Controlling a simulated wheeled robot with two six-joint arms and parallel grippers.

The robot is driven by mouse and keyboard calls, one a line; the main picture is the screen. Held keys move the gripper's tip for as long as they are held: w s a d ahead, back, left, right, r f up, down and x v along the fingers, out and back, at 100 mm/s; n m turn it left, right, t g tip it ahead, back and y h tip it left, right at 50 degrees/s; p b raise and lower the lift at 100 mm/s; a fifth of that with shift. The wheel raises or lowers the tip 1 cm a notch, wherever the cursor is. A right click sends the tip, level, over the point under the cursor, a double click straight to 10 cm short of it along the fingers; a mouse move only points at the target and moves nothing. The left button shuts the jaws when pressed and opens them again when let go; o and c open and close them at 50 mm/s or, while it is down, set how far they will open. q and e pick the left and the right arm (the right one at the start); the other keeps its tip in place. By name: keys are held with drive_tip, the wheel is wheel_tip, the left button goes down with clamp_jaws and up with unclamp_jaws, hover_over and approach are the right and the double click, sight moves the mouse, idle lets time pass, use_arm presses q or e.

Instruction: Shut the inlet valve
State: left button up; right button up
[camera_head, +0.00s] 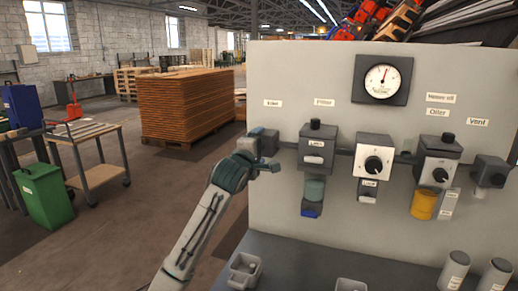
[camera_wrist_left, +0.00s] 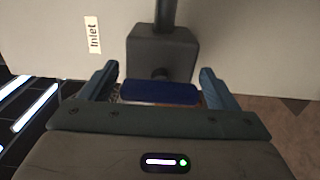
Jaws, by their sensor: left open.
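The handle lies crosswise to the pipe there. My left gripper (camera_head: 266,152) is at the valve, and in the wrist view its open fingers (camera_wrist_left: 158,76) stand on both sides of the handle. A gap shows on the left; contact on the right is unclear. My right gripper is not in view.
The panel (camera_head: 300,85) carries a gauge (camera_head: 383,80), a filter unit (camera_head: 317,146), a regulator (camera_head: 373,160), an oiler (camera_head: 437,160) and a vent valve (camera_head: 490,172). Small grey bins (camera_head: 243,271) and cylinders (camera_head: 454,270) stand on the ledge below.

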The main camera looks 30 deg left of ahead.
use_arm(q)
drive_tip(key=b+v, duration=0.3)
drive_tip(key=v, duration=0.7)
drive_tip(key=shift+s, duration=0.4)
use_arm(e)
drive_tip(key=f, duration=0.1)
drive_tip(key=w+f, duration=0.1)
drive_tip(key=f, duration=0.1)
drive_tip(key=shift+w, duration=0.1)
use_arm(q)
drive_tip(key=shift+f, duration=0.15)
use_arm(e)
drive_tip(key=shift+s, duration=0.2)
